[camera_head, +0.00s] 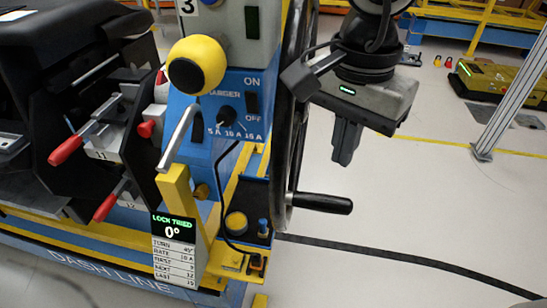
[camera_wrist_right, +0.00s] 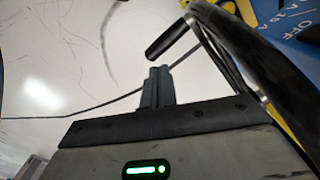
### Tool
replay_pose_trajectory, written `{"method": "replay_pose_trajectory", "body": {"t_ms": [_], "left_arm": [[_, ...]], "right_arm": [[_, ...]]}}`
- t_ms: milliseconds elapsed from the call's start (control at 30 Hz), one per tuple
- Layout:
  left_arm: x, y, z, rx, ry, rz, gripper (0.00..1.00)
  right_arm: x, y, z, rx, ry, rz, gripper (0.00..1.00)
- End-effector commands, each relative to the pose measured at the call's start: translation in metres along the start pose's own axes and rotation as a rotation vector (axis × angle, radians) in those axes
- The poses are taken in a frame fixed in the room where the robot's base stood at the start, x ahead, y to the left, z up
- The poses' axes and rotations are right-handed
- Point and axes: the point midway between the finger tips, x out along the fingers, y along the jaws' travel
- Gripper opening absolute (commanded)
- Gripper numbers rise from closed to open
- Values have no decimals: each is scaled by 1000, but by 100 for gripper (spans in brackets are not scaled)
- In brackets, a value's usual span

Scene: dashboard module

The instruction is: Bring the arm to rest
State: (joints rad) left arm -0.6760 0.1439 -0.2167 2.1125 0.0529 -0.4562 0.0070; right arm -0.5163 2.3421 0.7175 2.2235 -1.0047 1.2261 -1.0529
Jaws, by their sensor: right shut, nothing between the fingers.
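My right gripper (camera_head: 346,155) hangs fingers-down in the head view, to the right of the dark handwheel (camera_head: 291,110) and apart from it. Its fingers are together with nothing between them. In the right wrist view the closed fingers (camera_wrist_right: 158,74) point toward the wheel's black crank handle (camera_wrist_right: 167,40). That handle also shows in the head view (camera_head: 325,203), below the gripper. My left gripper is in neither view.
A metal post (camera_head: 510,95) and a yellow-green machine (camera_head: 492,80) stand far right.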

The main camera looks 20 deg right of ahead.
Motion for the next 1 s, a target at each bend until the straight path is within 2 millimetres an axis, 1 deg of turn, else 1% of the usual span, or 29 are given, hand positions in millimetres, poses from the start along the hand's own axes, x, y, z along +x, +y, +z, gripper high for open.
{"method": "replay_pose_trajectory", "body": {"t_ms": [133, 200, 267, 367, 467, 500, 567, 600, 667, 700, 767, 800, 867, 900, 933, 967, 1000], "left_arm": [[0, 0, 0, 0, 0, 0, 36], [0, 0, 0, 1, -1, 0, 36], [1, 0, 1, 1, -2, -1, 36], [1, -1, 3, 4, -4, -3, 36], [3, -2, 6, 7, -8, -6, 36], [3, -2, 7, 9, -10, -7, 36], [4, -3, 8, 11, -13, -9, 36], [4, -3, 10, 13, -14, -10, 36], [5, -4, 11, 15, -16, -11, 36], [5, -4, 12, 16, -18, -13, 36], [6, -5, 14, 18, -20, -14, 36], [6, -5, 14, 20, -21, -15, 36], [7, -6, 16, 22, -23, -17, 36], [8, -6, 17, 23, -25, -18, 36], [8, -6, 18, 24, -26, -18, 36], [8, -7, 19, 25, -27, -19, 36], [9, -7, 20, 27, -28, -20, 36]], "right_arm": [[0, 0, 0, 7, -7, -3, 0], [2, 0, 0, 46, -50, -15, 0], [6, -2, 0, 122, -130, -40, 0], [13, -8, -1, 345, -358, -104, 0], [20, -19, -7, 656, -665, -168, 0], [22, -23, -12, 789, -791, -187, 0], [26, -30, -23, 992, -980, -205, 0], [30, -33, -32, 1128, -1104, -210, 0], [39, -37, -47, 1336, -1290, -206, 0], [48, -38, -58, 1476, -1411, -196, 0], [64, -37, -75, 1687, -1592, -166, 0], [78, -35, -85, 1830, -1710, -135, 0], [103, -31, -98, 2045, -1881, -74, 0], [122, -26, -104, 2189, -1991, -17, 0], [138, -22, -106, 2297, -2071, 34, 0], [155, -18, -107, -2281, 2034, -86, 0], [178, -13, -106, -2162, 1900, -153, 0]]}}
